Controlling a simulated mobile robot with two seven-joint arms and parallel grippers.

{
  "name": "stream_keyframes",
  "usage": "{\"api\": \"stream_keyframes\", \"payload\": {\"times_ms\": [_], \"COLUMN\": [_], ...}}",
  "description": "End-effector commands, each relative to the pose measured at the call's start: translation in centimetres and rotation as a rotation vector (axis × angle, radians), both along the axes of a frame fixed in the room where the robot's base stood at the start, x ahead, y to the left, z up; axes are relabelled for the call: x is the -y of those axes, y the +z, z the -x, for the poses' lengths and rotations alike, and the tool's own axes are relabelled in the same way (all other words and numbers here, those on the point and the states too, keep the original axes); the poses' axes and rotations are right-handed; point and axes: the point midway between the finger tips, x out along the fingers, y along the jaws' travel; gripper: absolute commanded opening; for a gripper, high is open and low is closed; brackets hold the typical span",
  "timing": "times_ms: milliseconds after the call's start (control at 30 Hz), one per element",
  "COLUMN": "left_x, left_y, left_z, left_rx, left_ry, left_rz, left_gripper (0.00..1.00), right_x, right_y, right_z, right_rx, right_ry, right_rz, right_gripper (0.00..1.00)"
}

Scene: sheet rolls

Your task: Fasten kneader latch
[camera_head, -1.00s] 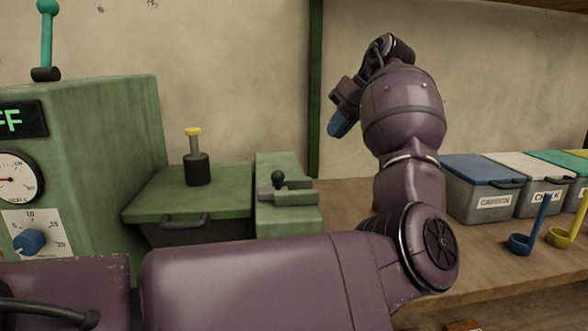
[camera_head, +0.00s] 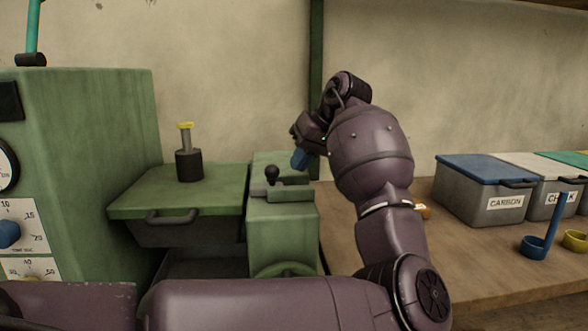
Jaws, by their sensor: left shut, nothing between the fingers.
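The kneader (camera_head: 105,130) is a green machine at the left. Its green lid (camera_head: 205,196) lies flat with a handle on its front edge. The latch (camera_head: 273,180), a grey bar with a black ball knob, sits on the green block (camera_head: 283,225) right of the lid. My left gripper (camera_head: 301,158) has blue fingertips and is shut and empty. In the picture it is just right of and above the latch knob, apparently apart from it. My own wrist partly hides it. My right gripper is not in view.
A plunger (camera_head: 189,165) with a yellow top stands on the lid. Grey bins with coloured lids, one marked carbon (camera_head: 485,190), stand on the wooden bench (camera_head: 450,250) at right.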

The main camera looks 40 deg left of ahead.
Motion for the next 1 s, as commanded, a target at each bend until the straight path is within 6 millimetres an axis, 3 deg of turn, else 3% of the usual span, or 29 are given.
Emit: {"api": "stream_keyframes", "payload": {"times_ms": [300,667,1000], "left_x": [-1.1,-1.1,-2.1], "left_y": [-0.3,-0.1,1.0], "left_z": [2.0,2.1,3.3], "left_rx": [0.003,0.003,0.012], "left_ry": [-0.001,-0.001,-0.004], "left_rz": [0.0,0.0,-0.003], "left_gripper": [0.0,0.0,0.0], "right_x": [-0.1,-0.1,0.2], "right_y": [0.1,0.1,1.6], "right_z": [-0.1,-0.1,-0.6], "right_rx": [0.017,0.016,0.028], "right_ry": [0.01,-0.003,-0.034], "right_rz": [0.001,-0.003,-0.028], "right_gripper": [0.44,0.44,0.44]}}
